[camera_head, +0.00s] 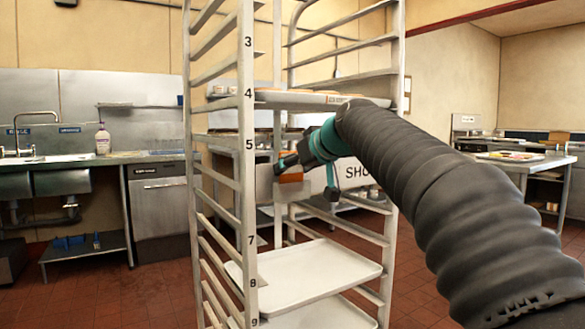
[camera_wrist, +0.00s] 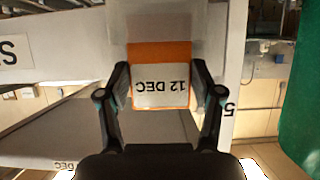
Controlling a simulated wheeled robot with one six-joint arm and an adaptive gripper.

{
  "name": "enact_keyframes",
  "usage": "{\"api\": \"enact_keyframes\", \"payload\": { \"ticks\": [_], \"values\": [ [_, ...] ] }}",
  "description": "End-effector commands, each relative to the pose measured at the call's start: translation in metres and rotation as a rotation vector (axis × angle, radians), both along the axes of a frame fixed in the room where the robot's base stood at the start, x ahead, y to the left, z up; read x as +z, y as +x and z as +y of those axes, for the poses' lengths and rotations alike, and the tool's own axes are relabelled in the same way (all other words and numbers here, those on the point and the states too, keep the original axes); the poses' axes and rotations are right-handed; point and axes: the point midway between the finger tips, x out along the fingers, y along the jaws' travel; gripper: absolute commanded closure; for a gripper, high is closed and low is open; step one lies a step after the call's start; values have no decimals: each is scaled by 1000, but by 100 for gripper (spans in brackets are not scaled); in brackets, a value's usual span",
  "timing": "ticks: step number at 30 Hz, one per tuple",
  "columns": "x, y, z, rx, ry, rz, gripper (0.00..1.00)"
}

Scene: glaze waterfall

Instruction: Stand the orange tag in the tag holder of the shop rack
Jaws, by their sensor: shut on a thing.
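The orange tag (camera_head: 291,178) is at the front of the shop rack (camera_head: 247,200), by the white sign (camera_head: 335,180) lettered "SHO", whose other letters are behind my arm. In the wrist view the tag (camera_wrist: 161,50) has an orange border and a white label reading "12 DEC" upside down. My gripper (camera_head: 284,165) is shut on it, one finger on each side edge; the fingers also show in the wrist view (camera_wrist: 161,76). A pale flat piece (camera_wrist: 160,20) lies past the tag's edge. I cannot tell whether it is the tag holder, or whether the tag touches it.
The rack's numbered left post stands close beside my gripper. Trays lie on the rack's runners above, and an empty white tray (camera_head: 305,272) lies below. A sink counter (camera_head: 60,165) is at left and a steel table (camera_head: 510,163) at right.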

Motion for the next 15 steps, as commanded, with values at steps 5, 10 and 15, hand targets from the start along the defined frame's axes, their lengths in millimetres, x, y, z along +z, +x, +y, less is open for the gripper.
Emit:
{"api": "enact_keyframes", "payload": {
  "ticks": [5, 10, 15],
  "values": [
    [-6, 0, 0, 0, 0, 0, 72],
    [-11, 0, 0, 0, 0, 0, 72],
    [-11, 0, 0, 0, 0, 0, 29]
  ]
}}
